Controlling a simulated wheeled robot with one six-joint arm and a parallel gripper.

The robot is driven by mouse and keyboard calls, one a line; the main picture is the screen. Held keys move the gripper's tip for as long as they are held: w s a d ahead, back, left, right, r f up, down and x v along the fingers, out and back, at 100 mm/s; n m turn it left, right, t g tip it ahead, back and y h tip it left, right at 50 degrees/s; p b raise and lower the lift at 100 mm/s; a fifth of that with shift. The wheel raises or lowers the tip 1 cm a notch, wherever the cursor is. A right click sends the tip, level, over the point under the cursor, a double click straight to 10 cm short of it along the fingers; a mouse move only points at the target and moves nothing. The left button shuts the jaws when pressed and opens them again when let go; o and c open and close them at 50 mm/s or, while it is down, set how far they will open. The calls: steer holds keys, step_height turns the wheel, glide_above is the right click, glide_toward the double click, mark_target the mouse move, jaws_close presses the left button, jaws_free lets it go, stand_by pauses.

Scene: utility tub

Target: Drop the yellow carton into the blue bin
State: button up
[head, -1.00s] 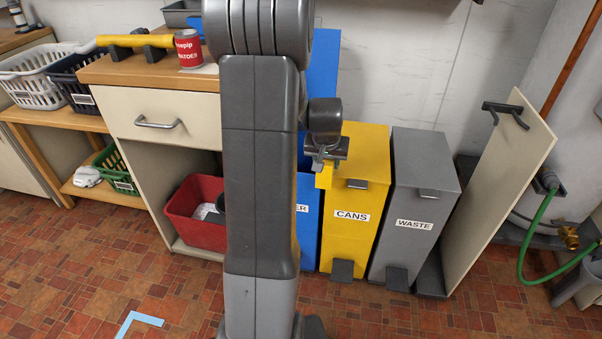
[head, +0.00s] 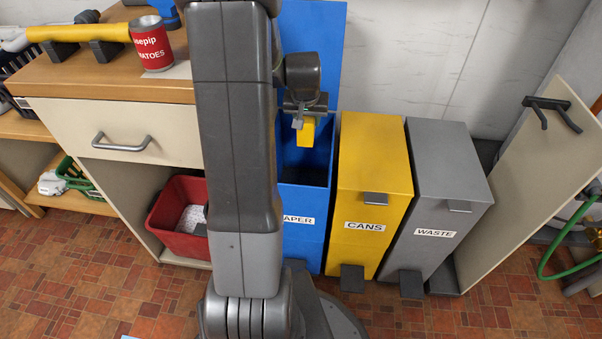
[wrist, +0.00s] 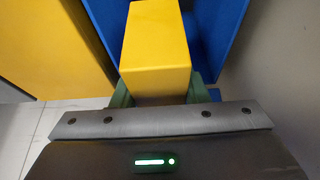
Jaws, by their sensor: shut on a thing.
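The yellow carton (head: 306,131) hangs from my gripper (head: 306,112) in the head view, over the open top of the blue bin (head: 302,235). The bin's lid stands raised at the back, and its front label is partly covered by my arm, with "APER" showing. In the wrist view the carton (wrist: 156,45) is held between the green finger pads of my gripper (wrist: 160,98). Blue bin surfaces (wrist: 215,35) show behind and beside the carton there. The carton's lower end appears at about the bin's opening; its exact height over the rim is hard to tell.
A closed yellow CANS bin (head: 372,190) and a closed grey WASTE bin (head: 440,200) stand to the right. A wooden-topped cabinet (head: 95,85) on the left carries a red tomato can (head: 151,45). A red tub (head: 182,215) sits below. A leaning panel (head: 525,190) is far right.

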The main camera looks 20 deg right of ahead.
step_height(320, 180, down, 6)
steer(key=b, duration=0.4)
steer(key=shift+r, duration=0.1)
steer(key=o, duration=1.1)
steer(key=shift+c, duration=0.2)
steer(key=shift+r, duration=0.1)
steer(key=p+v, duration=0.4)
steer(key=v, duration=0.9)
steer(key=shift+s+r, duration=0.25)
steer(key=shift+r, duration=0.1)
